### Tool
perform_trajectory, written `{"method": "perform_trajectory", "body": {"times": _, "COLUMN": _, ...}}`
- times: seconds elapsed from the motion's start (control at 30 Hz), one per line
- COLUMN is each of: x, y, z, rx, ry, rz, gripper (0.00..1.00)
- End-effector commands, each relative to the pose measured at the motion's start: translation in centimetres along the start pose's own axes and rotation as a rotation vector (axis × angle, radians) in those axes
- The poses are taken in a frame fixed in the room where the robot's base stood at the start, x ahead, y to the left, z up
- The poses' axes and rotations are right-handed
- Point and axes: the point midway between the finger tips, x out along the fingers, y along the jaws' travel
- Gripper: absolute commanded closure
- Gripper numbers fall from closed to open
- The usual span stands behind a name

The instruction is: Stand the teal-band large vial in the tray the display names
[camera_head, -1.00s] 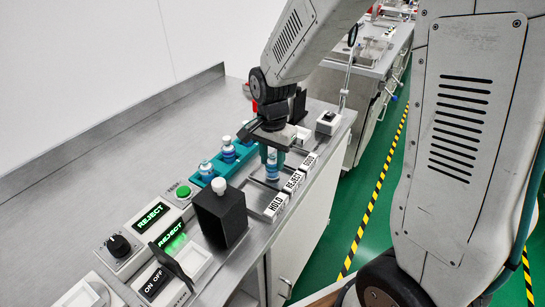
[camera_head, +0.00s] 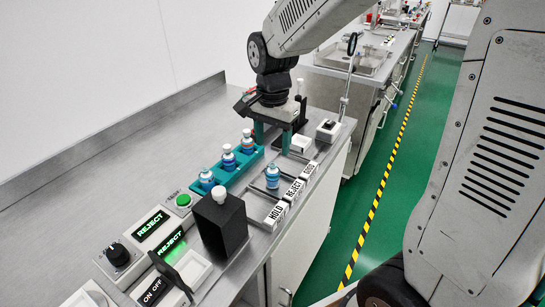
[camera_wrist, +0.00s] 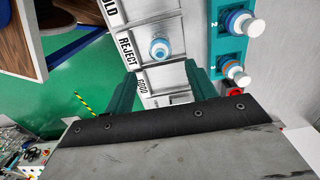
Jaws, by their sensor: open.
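A vial with a white cap and blue-teal body (camera_head: 272,177) stands upright in the tray labelled REJECT (camera_head: 293,191). The wrist view shows the vial (camera_wrist: 160,48) from above, beside the REJECT label (camera_wrist: 127,48). The display (camera_head: 150,224) reads REJECT in green. My gripper (camera_head: 274,134) is open and empty, behind and above the vial, over the GOOD end. In the wrist view my gripper's teal fingers (camera_wrist: 162,90) are wide apart, with the vial clear beyond them.
A teal rack (camera_head: 230,172) behind the trays holds several white-capped vials. A black block (camera_head: 221,220) with a white top stands left of the trays. The HOLD (camera_head: 277,216) and GOOD (camera_head: 309,169) trays look empty. A small switch box (camera_head: 328,130) sits at the right.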

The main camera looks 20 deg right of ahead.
Motion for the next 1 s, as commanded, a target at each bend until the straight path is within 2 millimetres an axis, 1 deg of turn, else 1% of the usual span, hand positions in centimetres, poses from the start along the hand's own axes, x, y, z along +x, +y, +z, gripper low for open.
{"method": "perform_trajectory", "body": {"times": 0.03, "x": -1.0, "y": -0.1, "z": 0.0, "rx": 0.0, "ry": 0.002, "rz": -0.004, "gripper": 0.44}}
{"method": "perform_trajectory", "body": {"times": 0.2, "x": -3.0, "y": 0.0, "z": 0.0, "rx": 0.0, "ry": 0.001, "rz": -0.001, "gripper": 0.44}}
{"method": "perform_trajectory", "body": {"times": 0.37, "x": -3.7, "y": 0.1, "z": 0.0, "rx": -0.001, "ry": -0.001, "rz": 0.001, "gripper": 0.44}}
{"method": "perform_trajectory", "body": {"times": 0.47, "x": -4.2, "y": 0.7, "z": 0.3, "rx": -0.025, "ry": 0.002, "rz": -0.004, "gripper": 0.44}}
{"method": "perform_trajectory", "body": {"times": 0.57, "x": -5.3, "y": 2.4, "z": 1.0, "rx": -0.099, "ry": 0.009, "rz": -0.014, "gripper": 0.44}}
{"method": "perform_trajectory", "body": {"times": 0.67, "x": -6.8, "y": 5.3, "z": 2.2, "rx": -0.223, "ry": 0.021, "rz": -0.027, "gripper": 0.44}}
{"method": "perform_trajectory", "body": {"times": 0.8, "x": -8.4, "y": 9.9, "z": 4.4, "rx": -0.429, "ry": 0.042, "rz": -0.042, "gripper": 0.44}}
{"method": "perform_trajectory", "body": {"times": 0.87, "x": -8.7, "y": 11.8, "z": 5.3, "rx": -0.517, "ry": 0.052, "rz": -0.047, "gripper": 0.44}}
{"method": "perform_trajectory", "body": {"times": 0.9, "x": -8.9, "y": 13.1, "z": 6.0, "rx": -0.575, "ry": 0.058, "rz": -0.049, "gripper": 0.44}}
{"method": "perform_trajectory", "body": {"times": 1.0, "x": -8.9, "y": 16.0, "z": 7.5, "rx": -0.713, "ry": 0.076, "rz": -0.053, "gripper": 0.44}}
